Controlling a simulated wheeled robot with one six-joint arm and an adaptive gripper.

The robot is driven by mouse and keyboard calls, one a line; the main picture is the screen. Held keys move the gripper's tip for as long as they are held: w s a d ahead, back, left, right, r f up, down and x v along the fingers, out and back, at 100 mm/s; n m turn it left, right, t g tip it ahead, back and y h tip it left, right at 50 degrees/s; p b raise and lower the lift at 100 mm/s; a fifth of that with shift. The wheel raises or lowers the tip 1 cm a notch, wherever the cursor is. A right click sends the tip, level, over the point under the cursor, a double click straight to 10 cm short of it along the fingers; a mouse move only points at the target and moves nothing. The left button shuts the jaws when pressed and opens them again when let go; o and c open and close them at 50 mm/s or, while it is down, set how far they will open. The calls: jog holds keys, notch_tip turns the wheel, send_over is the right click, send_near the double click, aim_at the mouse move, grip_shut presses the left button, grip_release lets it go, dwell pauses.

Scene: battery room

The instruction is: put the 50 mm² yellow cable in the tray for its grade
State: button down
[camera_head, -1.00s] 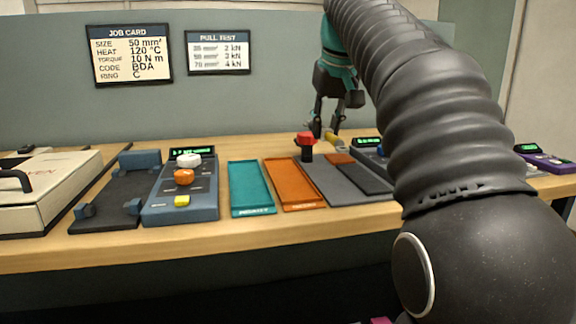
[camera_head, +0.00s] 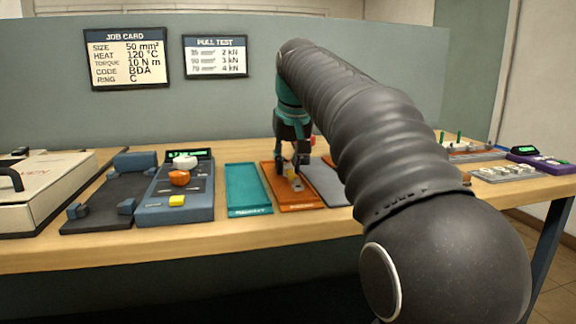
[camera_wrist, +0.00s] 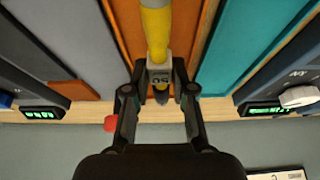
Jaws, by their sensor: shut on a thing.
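The yellow cable (camera_wrist: 156,28) is held in my gripper (camera_wrist: 160,92). Its grey end piece, marked "50", sits between the fingers in the wrist view. In the head view my gripper (camera_head: 293,170) is low over the orange tray (camera_head: 298,206), and only a small part of the cable shows. The orange tray also lies behind the cable in the wrist view (camera_wrist: 190,22). I cannot tell whether the cable touches the tray floor. The teal tray (camera_head: 248,190) is empty, just left of the orange one; its label is too small to read.
A blue control unit (camera_head: 178,205) with knobs and a yellow button stands left of the trays. A grey plate (camera_head: 325,182) lies right of the orange tray. A job card (camera_head: 126,58) on the wall reads 50 mm². My arm hides part of the bench at right.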

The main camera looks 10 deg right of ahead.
jog(key=shift+f+b, duration=0.3)
jog(key=shift+f, duration=0.3)
jog(key=c, duration=1)
grip_release()
jog(key=shift+o, duration=0.2)
jog(key=shift+r, duration=0.3)
jog(key=p+v, duration=0.3)
jog(key=v, duration=0.9)
jog(key=shift+r+p, duration=0.4)
